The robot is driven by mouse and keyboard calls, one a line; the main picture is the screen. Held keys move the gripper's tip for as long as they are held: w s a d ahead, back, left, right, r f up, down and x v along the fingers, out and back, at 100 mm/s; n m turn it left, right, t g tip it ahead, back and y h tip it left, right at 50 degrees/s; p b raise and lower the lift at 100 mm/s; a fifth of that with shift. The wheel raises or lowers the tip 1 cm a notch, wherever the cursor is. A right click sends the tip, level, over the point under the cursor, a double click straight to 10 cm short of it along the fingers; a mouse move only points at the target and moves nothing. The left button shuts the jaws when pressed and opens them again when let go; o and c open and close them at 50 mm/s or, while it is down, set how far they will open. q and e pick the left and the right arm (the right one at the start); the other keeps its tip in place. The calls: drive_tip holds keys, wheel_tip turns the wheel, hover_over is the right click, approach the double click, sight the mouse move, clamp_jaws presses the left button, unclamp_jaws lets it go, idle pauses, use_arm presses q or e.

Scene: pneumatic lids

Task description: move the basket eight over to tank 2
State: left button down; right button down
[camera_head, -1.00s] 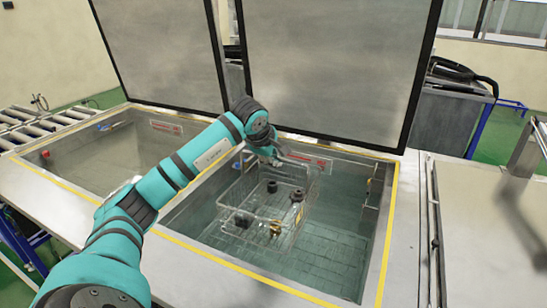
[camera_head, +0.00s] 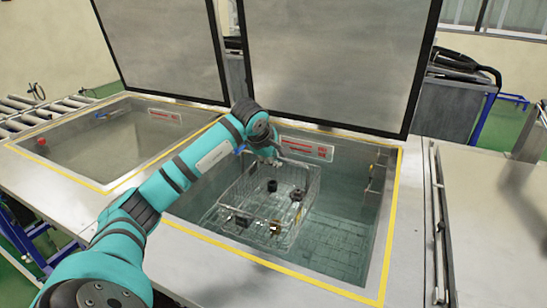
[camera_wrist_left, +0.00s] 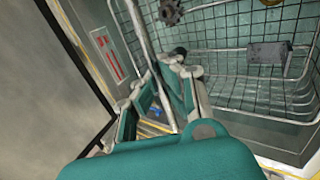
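The wire basket (camera_head: 312,190) is inside the right-hand open tank (camera_head: 350,275), with several dark and brassy parts in it. I cannot tell whether it hangs or rests on the tank floor. My left gripper (camera_head: 272,154) is at the basket's back upper rim. In the left wrist view, the fingers (camera_wrist_left: 166,92) close around a rim wire, and the basket mesh (camera_wrist_left: 225,85) spreads to the right. The left-hand open tank (camera_head: 110,150) looks empty of baskets. The tank signs are too small to read. My right gripper is out of view.
Two large grey lids stand raised behind the tanks, left (camera_head: 165,45) and right (camera_head: 335,60). A roller conveyor (camera_head: 40,112) lies at the far left. A flat metal surface (camera_head: 495,220) is at the right. A divider separates the two tanks.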

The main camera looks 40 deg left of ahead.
use_arm(q)
drive_tip(key=shift+f+b, duration=5.15)
drive_tip(key=shift+f, duration=1.75)
drive_tip(key=shift+f+b, duration=0.45)
drive_tip(key=shift+f, duration=0.2)
drive_tip(key=c, duration=1.4)
unclamp_jaws()
drive_tip(key=shift+d, duration=0.1)
drive_tip(key=shift+s+f, duration=0.1)
drive_tip(key=shift+f, duration=0.25)
drive_tip(key=s+r+p, duration=0.2)
drive_tip(key=r+p, duration=0.1)
drive_tip(key=r, duration=0.4)
drive_tip(key=s+d+r+p, duration=0.1)
drive_tip(key=r+p, duration=0.3)
drive_tip(key=r, duration=0.4)
drive_tip(key=s+d+r+p, duration=0.1)
drive_tip(key=s+r+p, duration=0.2)
drive_tip(key=r, duration=0.4)
drive_tip(key=shift+s+r+p, duration=0.15)
drive_tip(key=shift+s+p, duration=0.1)
drive_tip(key=shift+p, duration=0.25)
